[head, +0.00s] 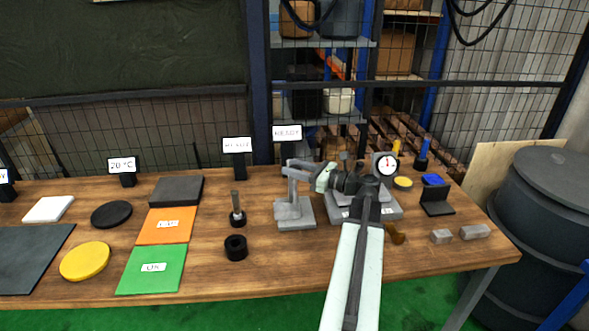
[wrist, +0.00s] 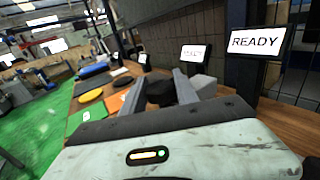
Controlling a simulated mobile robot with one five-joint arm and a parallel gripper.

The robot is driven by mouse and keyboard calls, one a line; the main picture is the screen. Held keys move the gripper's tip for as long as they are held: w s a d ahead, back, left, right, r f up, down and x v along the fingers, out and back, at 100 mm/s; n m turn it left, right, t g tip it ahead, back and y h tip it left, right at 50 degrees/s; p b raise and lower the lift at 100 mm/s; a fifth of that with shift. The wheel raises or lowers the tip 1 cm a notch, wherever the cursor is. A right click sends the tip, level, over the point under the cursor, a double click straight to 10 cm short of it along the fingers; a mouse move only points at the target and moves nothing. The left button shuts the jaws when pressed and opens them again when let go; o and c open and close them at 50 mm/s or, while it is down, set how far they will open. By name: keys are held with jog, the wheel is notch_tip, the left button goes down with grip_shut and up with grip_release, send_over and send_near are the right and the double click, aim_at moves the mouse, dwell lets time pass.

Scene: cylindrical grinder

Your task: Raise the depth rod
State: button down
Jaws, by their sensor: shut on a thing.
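A grey stand (head: 294,212) with a square base and a block on it stands near the middle of the table. An upright grey rod (head: 292,188), which I take as the depth rod, rises from it. My gripper (head: 298,168) reaches in from the right, and its jaws are shut on the upper part of the rod. The jaws hide the rod's top. In the wrist view my gripper (wrist: 190,88) shows its two grey fingers pointing away, with dark shapes between and beside them. The exact grip is hard to see there.
Left of the stand are a dark plug with an upright stem (head: 237,212) and a black ring (head: 235,248). A dial gauge (head: 386,164) stands behind my wrist at the right. A READY sign (head: 287,133) stands behind. Bare wood lies in front of the stand.

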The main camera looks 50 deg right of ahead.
notch_tip(320, 180, up, 6)
jog(key=p, duration=0.4)
jog(key=shift+f+p, duration=0.2)
jog(key=shift+p, duration=0.15)
jog(key=shift+d+f, duration=0.1)
jog(key=shift+f, duration=0.05)
jog(key=c, duration=1)
grip_release()
jog(key=shift+s, duration=0.1)
jog(key=shift+o, duration=0.2)
jog(key=v, duration=0.7)
jog(key=shift+s, duration=0.4)
jog(key=shift+d, duration=0.1)
